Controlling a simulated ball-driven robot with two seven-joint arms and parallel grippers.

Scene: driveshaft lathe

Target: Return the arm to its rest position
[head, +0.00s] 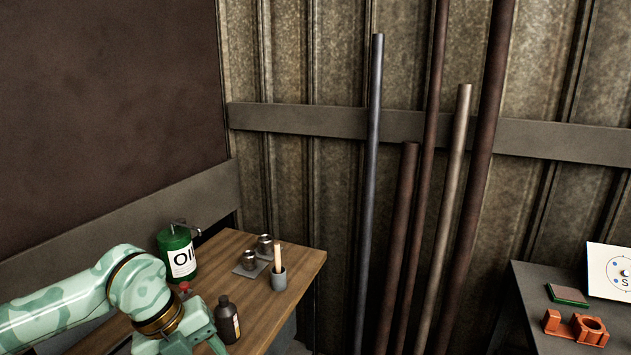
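My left arm (60,312) comes in from the left edge, in pale green camouflage with dark and brass bands at the wrist. Its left gripper (190,346) hangs at the bottom of the view, in front of the near left part of the wooden table. The fingertips are cut off by the bottom edge, so I cannot tell whether it is open or shut or holds something. My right arm and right gripper are not in view.
A wooden table (300,262) carries a green oil can (177,255), a dark bottle (228,320), a grey cup (278,279) and small metal parts (256,250). Several long bars (370,180) lean on the wall. A dark table (530,285) at right bears orange parts (575,328).

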